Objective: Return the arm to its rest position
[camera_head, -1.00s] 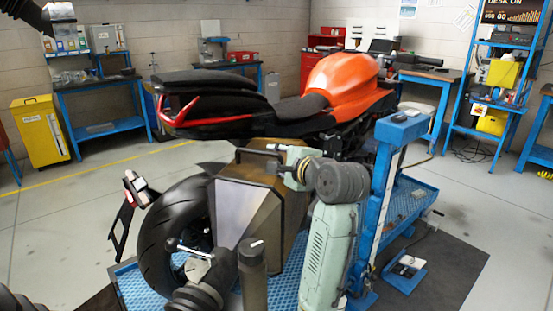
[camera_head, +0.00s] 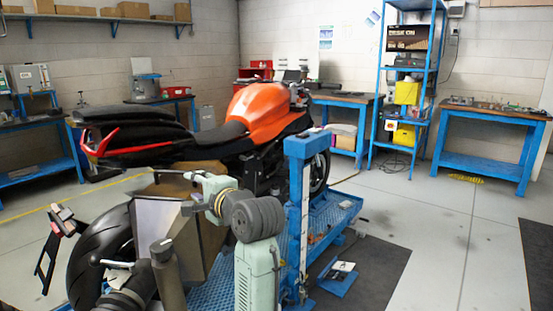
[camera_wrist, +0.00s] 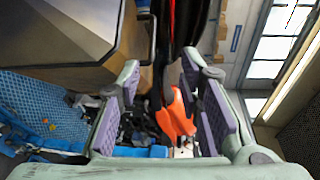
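My arm, in light green and dark grey, rises at the lower middle of the head view and bends left at a dark joint (camera_head: 257,216). Its wrist end (camera_head: 216,192) is beside the top of the metal side case (camera_head: 158,224) at the motorcycle's rear. The fingers are hard to make out there. In the wrist view my gripper (camera_wrist: 160,65) is open, its two purple-padded fingers apart with nothing gripped between them. The orange tank (camera_wrist: 176,117) shows beyond the gap. The dark case (camera_wrist: 65,30) is at the upper left of that view.
The motorcycle (camera_head: 262,114) stands on a blue lift (camera_head: 335,215) with an upright blue post (camera_head: 300,215) right of my arm. A blue shelf (camera_head: 372,165) and a workbench (camera_head: 480,152) stand at the back right. The floor at right (camera_head: 445,230) is mostly clear.

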